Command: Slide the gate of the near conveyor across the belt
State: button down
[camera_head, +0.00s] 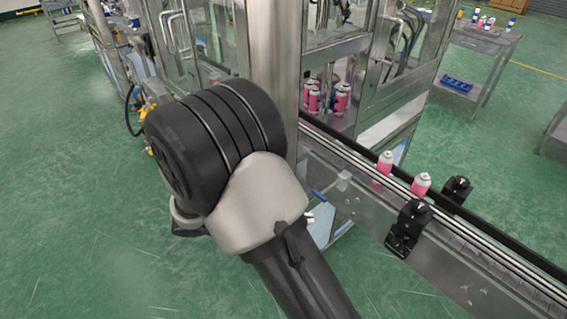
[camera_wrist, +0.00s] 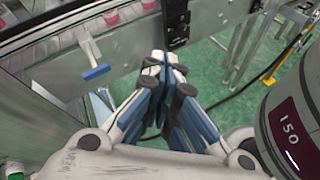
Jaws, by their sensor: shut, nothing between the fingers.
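The gate (camera_head: 343,180) has a metal plate and rod with a blue handle (camera_head: 323,194), on the near side of the near conveyor (camera_head: 350,205). In the wrist view the gate's blue handle (camera_wrist: 96,72) sticks out from the conveyor's side wall, left of my gripper. Whether its plate reaches over the belt is hard to tell. My gripper (camera_wrist: 165,60) is shut and empty, its fingertips together in front of the conveyor wall, between the handle and a black block (camera_wrist: 177,22). It appears apart from the handle. In the head view my arm mostly hides the gripper.
Pink cans with white tops (camera_head: 383,168) stand on the belt, near black blocks (camera_head: 408,228) on both conveyor sides. More pink cans (camera_head: 341,98) stand inside the glazed machine (camera_head: 275,70). A steel post rises behind my arm. The green floor (camera_head: 90,220) at left is clear.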

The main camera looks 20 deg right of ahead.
jog(key=w+a+f+n+t+h+p, duration=0.1)
jog(key=w+a+f+n+t+h, duration=0.15)
jog(key=f+n+t, duration=0.2)
jog(key=w+a+f+n+t+h+p, duration=0.1)
jog(key=w+a+f+n+t, duration=0.15)
jog(key=f+n, duration=0.3)
jog(key=b, duration=0.2)
send_near(323, 195)
jog(key=w+d+f, duration=0.2)
jog(key=d, duration=0.3)
jog(key=shift+w+f+m+t, duration=0.15)
jog(key=shift+w+m+t, duration=0.15)
jog(key=shift+m, duration=0.1)
jog(key=shift+d, duration=0.1)
jog(key=b+x, duration=0.1)
jog(key=x, duration=0.6)
jog(key=shift+s+a, duration=0.1)
jog(key=shift+a, duration=0.5)
jog(key=p+v, duration=0.1)
jog(key=v, duration=1.2)
